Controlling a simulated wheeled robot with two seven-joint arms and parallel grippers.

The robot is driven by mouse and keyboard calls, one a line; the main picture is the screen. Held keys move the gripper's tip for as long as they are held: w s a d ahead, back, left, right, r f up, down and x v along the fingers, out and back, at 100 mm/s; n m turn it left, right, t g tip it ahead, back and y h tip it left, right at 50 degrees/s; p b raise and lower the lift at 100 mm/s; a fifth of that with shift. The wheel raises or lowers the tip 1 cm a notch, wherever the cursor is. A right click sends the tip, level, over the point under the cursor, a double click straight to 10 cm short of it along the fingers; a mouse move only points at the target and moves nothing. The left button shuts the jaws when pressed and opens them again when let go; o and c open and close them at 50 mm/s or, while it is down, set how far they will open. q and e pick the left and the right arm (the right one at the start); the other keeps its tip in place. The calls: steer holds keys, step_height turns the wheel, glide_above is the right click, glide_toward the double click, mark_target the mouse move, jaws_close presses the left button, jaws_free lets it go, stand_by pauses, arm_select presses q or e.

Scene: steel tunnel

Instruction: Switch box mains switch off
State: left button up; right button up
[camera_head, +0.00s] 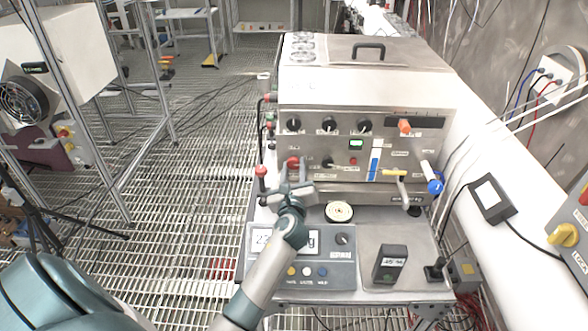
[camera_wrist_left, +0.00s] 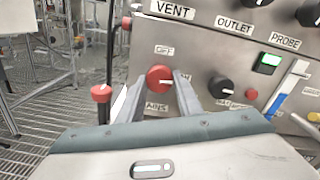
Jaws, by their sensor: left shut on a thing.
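The switch box (camera_head: 370,150) is a steel cabinet with several black knobs on its front. The red mains switch (camera_head: 292,162) is a round knob at its lower left. In the left wrist view the red switch (camera_wrist_left: 160,78) sits between my finger tips, under a label reading "OFF" and above one reading "MAINS", partly hidden by a finger. My left gripper (camera_head: 294,186) is at the panel, shut on the red switch; in the left wrist view its fingers (camera_wrist_left: 160,90) flank the knob. My right gripper is not in view.
A red-topped post (camera_wrist_left: 101,94) stands just left of my gripper. A black knob (camera_wrist_left: 221,87) is close on the right. Below the panel are a scale with a display (camera_head: 300,262), a round cream disc (camera_head: 339,211) and a small black meter (camera_head: 389,264). A grated floor lies left.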

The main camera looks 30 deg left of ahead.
arm_select(q)
steer(key=n, duration=0.4)
steer(key=shift+d+b, duration=0.1)
steer(key=shift+b, duration=0.3)
steer(key=n+b, duration=0.1)
steer(key=n, duration=0.3)
steer(key=shift+n, duration=0.4)
steer(key=n+b, duration=0.1)
steer(key=n, duration=0.3)
steer(key=shift+w+r+n, duration=0.1)
steer(key=shift+n, duration=0.2)
steer(key=shift+n+b, duration=0.3)
steer(key=shift+n, duration=1.2)
steer(key=o, duration=1)
steer(key=shift+o, duration=0.2)
steer(key=shift+r, duration=0.1)
